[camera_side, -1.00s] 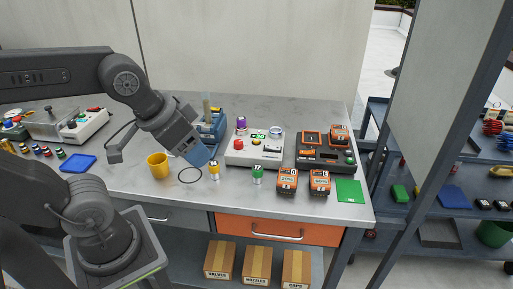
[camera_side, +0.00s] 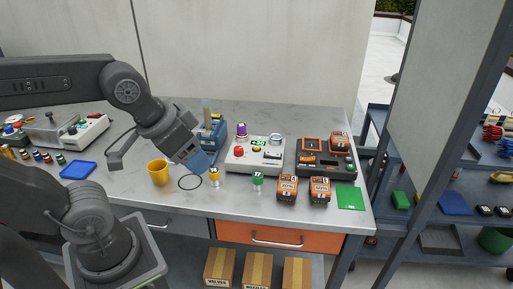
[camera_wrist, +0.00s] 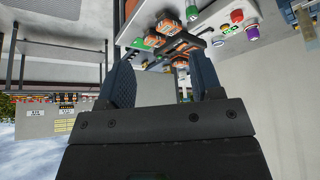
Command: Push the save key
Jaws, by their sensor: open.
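A white control box (camera_side: 240,163) stands on the bench, with a red button (camera_side: 239,151), a small green display (camera_side: 258,142) and a dark part at its right side. No label reading save is legible, so I cannot tell which key is the save key. My gripper (camera_side: 203,163) is open and empty, left of the white box and above the bench, tilted down to the right. In the wrist view its two dark blue fingers (camera_wrist: 165,75) stand apart with nothing between them.
A yellow cup (camera_side: 158,172), a black ring and a small yellow-banded bottle (camera_side: 214,177) sit below the gripper. A green-topped bottle (camera_side: 257,181), orange batteries (camera_side: 287,189) and a dark charger (camera_side: 326,158) stand to the right. A blue device (camera_side: 211,133) stands behind the gripper.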

